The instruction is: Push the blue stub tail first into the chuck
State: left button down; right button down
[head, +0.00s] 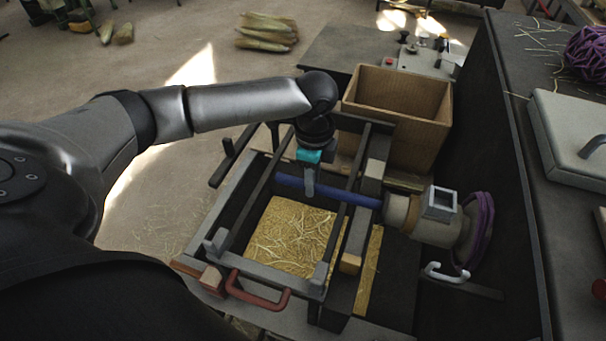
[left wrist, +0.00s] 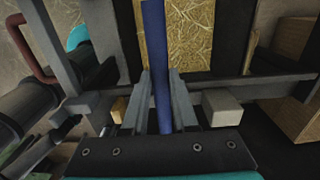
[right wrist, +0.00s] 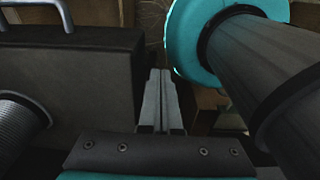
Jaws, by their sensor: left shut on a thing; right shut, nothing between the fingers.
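The blue stub (head: 345,194) lies nearly level across the dark frame, above the straw. My left gripper (head: 309,188) is shut on it from above, left of its middle. In the left wrist view the stub (left wrist: 155,40) runs between the two grey fingers (left wrist: 160,75). The chuck (head: 399,212) is the beige, round opening at the left end of a housing at the right. The stub's right end meets the chuck's mouth; I cannot tell how far inside it is. My right gripper (right wrist: 160,75) is shut and empty in the right wrist view; the head view does not show it.
A dark frame with a red handle (head: 258,296) surrounds the straw bed (head: 290,235). A dark bench with a grey lid (head: 570,150) bounds the right side.

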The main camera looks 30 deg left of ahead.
aim_at(337, 190)
pick_arm(q)
jog(key=shift+w+d+p, duration=0.2)
jog(key=shift+d+p, duration=0.15)
jog(key=shift+d, duration=0.5)
jog(key=shift+w+d+p, duration=0.2)
jog(key=shift+d+p, duration=0.2)
jog(key=shift+d, duration=0.45)
jog(key=shift+w+d+p, duration=0.2)
jog(key=shift+d+p, duration=0.15)
jog(key=shift+d, duration=0.6)
jog(key=c, duration=0.6)
grip_release()
notch_tip(337, 190, up, 15)
jog(key=p, duration=0.1)
jog(key=shift+r, duration=0.15)
